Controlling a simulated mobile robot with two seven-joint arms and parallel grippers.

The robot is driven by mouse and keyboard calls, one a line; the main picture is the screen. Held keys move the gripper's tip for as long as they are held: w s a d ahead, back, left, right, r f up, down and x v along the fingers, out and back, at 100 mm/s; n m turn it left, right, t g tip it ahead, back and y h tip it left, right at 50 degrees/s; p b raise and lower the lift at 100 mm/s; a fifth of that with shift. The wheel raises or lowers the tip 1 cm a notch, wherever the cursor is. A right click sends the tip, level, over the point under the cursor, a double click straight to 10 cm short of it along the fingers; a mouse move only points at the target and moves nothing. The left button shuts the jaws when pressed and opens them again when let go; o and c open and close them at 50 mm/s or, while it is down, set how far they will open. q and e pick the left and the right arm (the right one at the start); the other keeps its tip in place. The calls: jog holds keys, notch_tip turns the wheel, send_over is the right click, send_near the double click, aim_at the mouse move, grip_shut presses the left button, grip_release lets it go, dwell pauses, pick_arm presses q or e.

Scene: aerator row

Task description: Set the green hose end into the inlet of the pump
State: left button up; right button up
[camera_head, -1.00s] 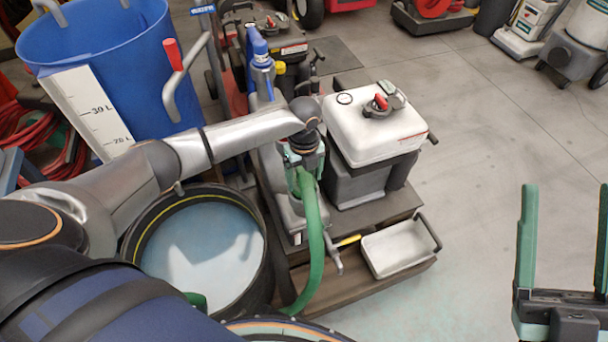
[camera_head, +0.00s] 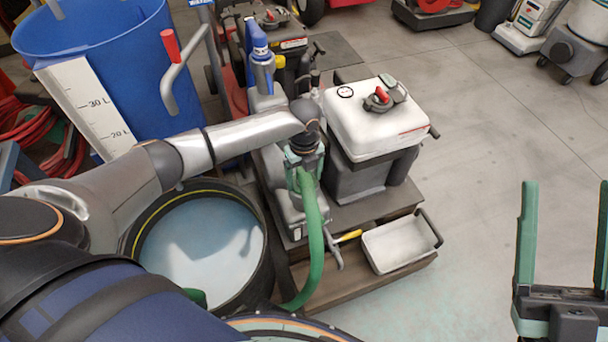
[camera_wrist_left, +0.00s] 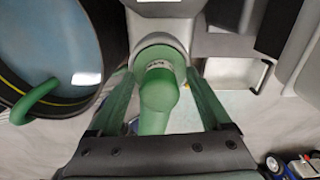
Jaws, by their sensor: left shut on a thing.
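The green hose (camera_head: 312,235) curves up from the floor beside the black tub to my left gripper (camera_head: 305,165). My left gripper is shut on the hose close to its end. In the left wrist view the hose (camera_wrist_left: 158,95) stands between the two green fingers (camera_wrist_left: 158,90). Its end lines up with the round pale rim of the pump inlet (camera_wrist_left: 178,45). The hose covers most of the opening, so I cannot tell how deep it sits. The grey pump (camera_head: 288,212) is partly hidden behind my gripper. My right gripper (camera_head: 566,187) is open and empty at the right.
A white tank on a grey base (camera_head: 372,125) stands just right of the pump. A white tray (camera_head: 398,247) lies in front of it. A round black tub (camera_head: 262,285) with pale liquid and a blue bin (camera_head: 130,50) stand left. Open floor lies right.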

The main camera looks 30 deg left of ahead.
pick_arm(q)
jog(key=o, duration=1.4)
notch_tip(320, 180, up, 6)
jog(key=shift+f+p, duration=0.1)
jog(key=shift+p, duration=1.15)
notch_tip(320, 180, up, 6)
jog(key=shift+r+p, duration=0.15)
jog(key=shift+p, duration=0.85)
jog(key=shift+r, duration=0.2)
pick_arm(e)
jog(key=w+d+f+m+g+h, duration=0.1)
jog(key=w+f+m+g+h, duration=0.1)
jog(key=f, duration=0.9)
jog(key=w+f+m+g+h, duration=0.3)
jog(key=f+m+g+h, duration=0.2)
jog(key=f, duration=0.6)
jog(key=shift+d+f+m+h, duration=0.2)
jog(key=shift+d+m+h, duration=0.15)
jog(key=shift+h, duration=0.75)
